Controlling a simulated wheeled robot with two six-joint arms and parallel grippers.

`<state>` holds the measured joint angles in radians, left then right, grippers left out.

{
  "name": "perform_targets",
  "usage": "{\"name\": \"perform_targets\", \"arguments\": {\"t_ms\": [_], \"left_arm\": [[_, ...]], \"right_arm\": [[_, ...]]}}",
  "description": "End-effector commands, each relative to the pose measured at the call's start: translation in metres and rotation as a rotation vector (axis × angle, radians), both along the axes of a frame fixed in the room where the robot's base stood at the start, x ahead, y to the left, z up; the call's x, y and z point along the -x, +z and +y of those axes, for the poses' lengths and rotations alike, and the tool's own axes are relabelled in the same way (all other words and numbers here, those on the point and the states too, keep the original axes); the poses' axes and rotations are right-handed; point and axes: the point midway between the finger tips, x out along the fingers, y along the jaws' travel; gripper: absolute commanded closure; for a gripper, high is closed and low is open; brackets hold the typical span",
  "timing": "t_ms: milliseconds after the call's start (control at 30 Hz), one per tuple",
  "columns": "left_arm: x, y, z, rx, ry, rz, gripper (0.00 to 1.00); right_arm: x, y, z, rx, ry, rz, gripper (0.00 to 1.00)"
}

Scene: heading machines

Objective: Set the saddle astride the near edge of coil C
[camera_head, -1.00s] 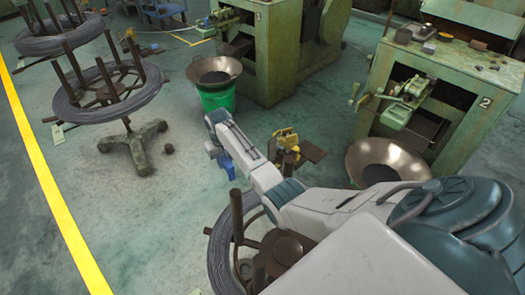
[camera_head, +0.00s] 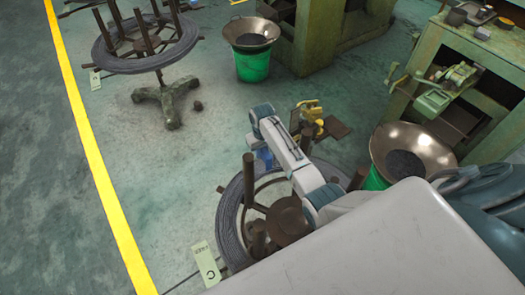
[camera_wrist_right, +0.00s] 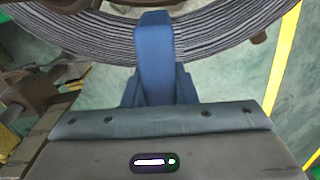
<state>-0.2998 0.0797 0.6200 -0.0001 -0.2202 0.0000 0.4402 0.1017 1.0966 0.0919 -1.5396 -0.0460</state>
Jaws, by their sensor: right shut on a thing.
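Coil C (camera_head: 229,215), a grey wire ring on a brown frame with posts, lies at lower middle, with a pale tag (camera_head: 206,263) marked C at its left. My right arm hides part of its ring. My right gripper (camera_head: 263,158) hangs by the coil's far side in the head view. In the right wrist view the gripper (camera_wrist_right: 153,30) shows as a blue upright piece in front of the coil's wires (camera_wrist_right: 225,35). It is shut on the saddle, but the saddle's outline cannot be told apart there. Contact with the coil cannot be told. My left gripper is not in view.
A low stand with yellow parts (camera_head: 308,112) is just beyond my right gripper. A wide metal bowl (camera_head: 420,145) on a green bucket stands to the right. Another coil stand (camera_head: 172,98) is at upper left. Open floor lies left, with a yellow line (camera_head: 100,180).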

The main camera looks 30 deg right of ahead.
Motion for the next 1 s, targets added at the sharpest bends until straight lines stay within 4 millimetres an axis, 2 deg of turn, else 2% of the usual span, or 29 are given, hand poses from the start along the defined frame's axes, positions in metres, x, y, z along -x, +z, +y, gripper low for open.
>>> {"name": "perform_targets", "arguments": {"t_ms": [33,267,1000], "left_arm": [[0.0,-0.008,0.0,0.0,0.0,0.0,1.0],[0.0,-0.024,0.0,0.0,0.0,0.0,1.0],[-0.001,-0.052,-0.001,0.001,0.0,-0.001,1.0]], "right_arm": [[0.0,-0.007,0.0,0.0,0.0,-0.001,1.0],[0.0,-0.02,0.0,0.0,0.0,-0.001,1.0],[-0.001,-0.069,0.0,0.0,-0.001,0.0,1.0]]}}
